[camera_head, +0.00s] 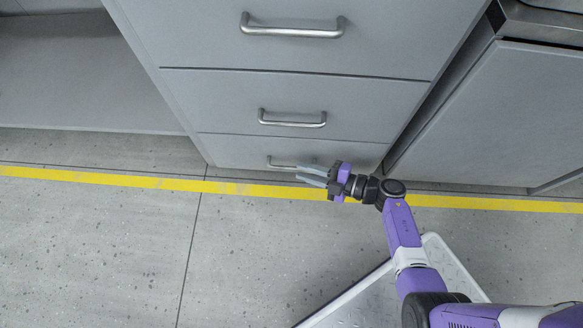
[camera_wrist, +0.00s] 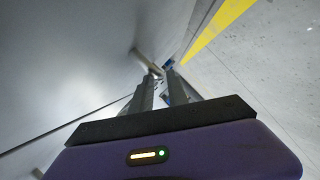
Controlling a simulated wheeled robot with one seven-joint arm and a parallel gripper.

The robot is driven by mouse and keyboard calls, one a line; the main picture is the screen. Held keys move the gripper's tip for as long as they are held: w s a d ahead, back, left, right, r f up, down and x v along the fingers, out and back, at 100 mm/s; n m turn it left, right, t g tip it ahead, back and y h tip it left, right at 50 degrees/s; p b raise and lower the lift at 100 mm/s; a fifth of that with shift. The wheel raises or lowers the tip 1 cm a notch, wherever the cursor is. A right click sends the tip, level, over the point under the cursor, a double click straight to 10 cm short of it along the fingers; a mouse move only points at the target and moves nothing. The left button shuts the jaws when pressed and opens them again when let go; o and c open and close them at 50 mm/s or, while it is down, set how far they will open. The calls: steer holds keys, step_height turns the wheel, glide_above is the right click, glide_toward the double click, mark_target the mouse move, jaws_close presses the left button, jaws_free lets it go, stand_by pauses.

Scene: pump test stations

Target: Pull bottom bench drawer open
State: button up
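The bottom bench drawer (camera_head: 235,150) is the lowest of three grey drawers in the head view. Its front looks flush with the drawers above, so it appears shut. Its metal bar handle (camera_head: 280,164) is partly hidden behind my gripper (camera_head: 298,172). My gripper's two fingers are apart with a gap between them, pointing left along the drawer front. In the wrist view, the handle (camera_wrist: 145,60) lies just beyond the fingertips (camera_wrist: 159,72). I cannot tell whether the fingers touch it; nothing is clearly clamped.
Two upper drawers with handles (camera_head: 292,26) (camera_head: 292,119) are shut. A grey cabinet (camera_head: 490,115) stands to the right, and an open shelf space (camera_head: 85,80) to the left. A yellow floor line (camera_head: 120,180) runs before the bench; the floor in front is clear.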

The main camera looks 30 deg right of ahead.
mark_target(293, 168)
steer(key=shift+b+x, duration=0.75)
steer(key=shift+x, duration=1.5)
jaws_close()
